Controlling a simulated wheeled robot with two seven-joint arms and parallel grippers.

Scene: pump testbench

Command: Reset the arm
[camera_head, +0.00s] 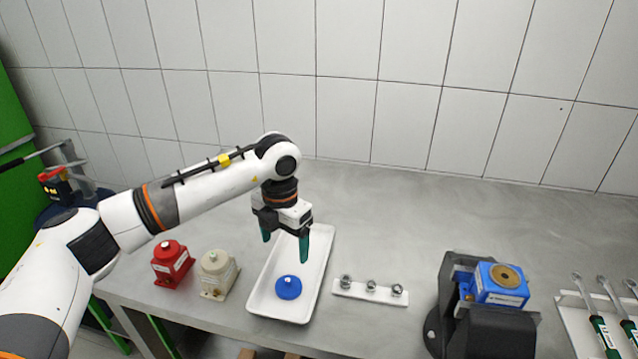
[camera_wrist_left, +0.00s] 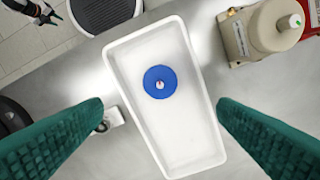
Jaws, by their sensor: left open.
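My left gripper (camera_head: 285,246) hangs from the left arm above the back part of the white tray, pointing down. Its green fingers are wide apart with nothing between them, and they also show at both sides of the left wrist view (camera_wrist_left: 160,128). The white tray (camera_head: 322,243) lies on the grey table and also shows in the left wrist view (camera_wrist_left: 190,150). A round blue part (camera_head: 288,287) lies in the front part of the tray; it shows in the left wrist view (camera_wrist_left: 160,82) too.
A red pump (camera_head: 171,262) and a beige pump (camera_head: 217,274) stand left of the tray. A white strip with several metal fittings (camera_head: 370,290) lies right of it. Further right are a dark fixture (camera_head: 495,332) holding a blue pump (camera_head: 499,284), and green-handled tools (camera_head: 604,330). The back of the table is clear.

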